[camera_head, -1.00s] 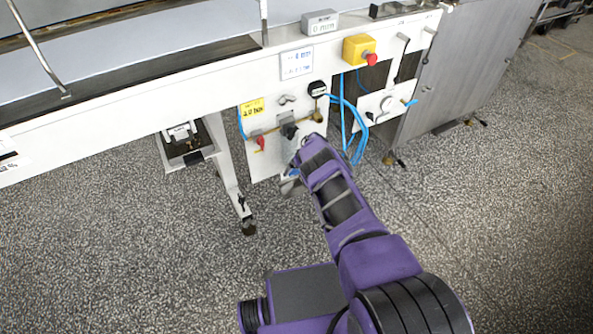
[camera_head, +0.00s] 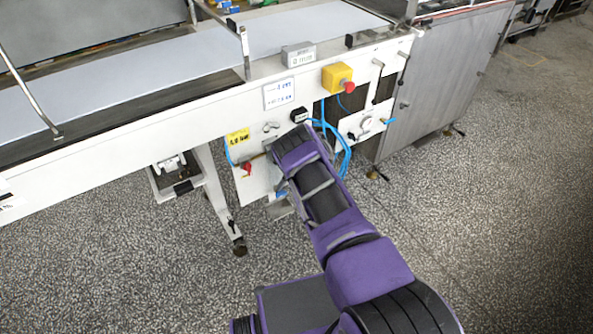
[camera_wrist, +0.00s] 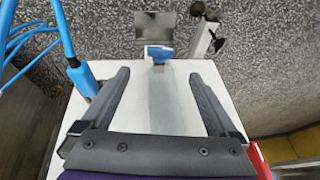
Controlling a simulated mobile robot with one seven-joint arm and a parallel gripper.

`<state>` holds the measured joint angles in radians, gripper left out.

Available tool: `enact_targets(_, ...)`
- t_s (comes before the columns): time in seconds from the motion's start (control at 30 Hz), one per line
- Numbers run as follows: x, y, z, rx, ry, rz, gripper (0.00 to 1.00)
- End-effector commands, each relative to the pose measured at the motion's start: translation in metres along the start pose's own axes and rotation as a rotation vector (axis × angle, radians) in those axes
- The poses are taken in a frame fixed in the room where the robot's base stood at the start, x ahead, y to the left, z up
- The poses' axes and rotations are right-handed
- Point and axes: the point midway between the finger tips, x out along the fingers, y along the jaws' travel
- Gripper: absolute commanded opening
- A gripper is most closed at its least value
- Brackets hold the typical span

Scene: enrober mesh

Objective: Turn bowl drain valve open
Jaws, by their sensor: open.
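A small blue handle (camera_wrist: 160,54) on a pale fitting, likely the bowl drain valve, sits at the lower edge of the white panel, above a grey container (camera_wrist: 155,26). It also shows as a small blue spot in the head view (camera_head: 281,194), beside my arm. My gripper (camera_wrist: 160,76) is open and empty, its two dark fingers spread over the panel's face. The blue handle lies beyond the fingertips, roughly centred between them, with no contact visible. In the head view my forearm hides the fingers and part of the panel.
Blue hoses (camera_head: 343,150) hang at the panel's right; one hose end (camera_wrist: 82,78) is close beside a finger. A red handle (camera_head: 247,168) is on the panel's left. A machine leg (camera_head: 221,195) stands to the left. A yellow box with red button (camera_head: 337,77) is above.

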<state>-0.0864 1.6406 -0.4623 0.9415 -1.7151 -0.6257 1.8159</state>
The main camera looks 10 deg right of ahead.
Motion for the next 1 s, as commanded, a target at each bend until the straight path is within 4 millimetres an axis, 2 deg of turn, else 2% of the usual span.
enact_targets(0.03, -0.014, 0.000, -0.002, 0.003, 0.001, 0.001, 0.95)
enact_targets(0.2, -0.044, -0.001, -0.002, 0.002, 0.001, 0.000, 0.95)
enact_targets(0.4, -0.068, -0.001, -0.001, 0.001, 0.001, -0.001, 0.95)
enact_targets(0.57, -0.075, -0.001, 0.000, 0.000, 0.001, -0.001, 0.95)
enact_targets(1.0, -0.075, -0.001, 0.000, 0.006, 0.003, 0.002, 0.95)
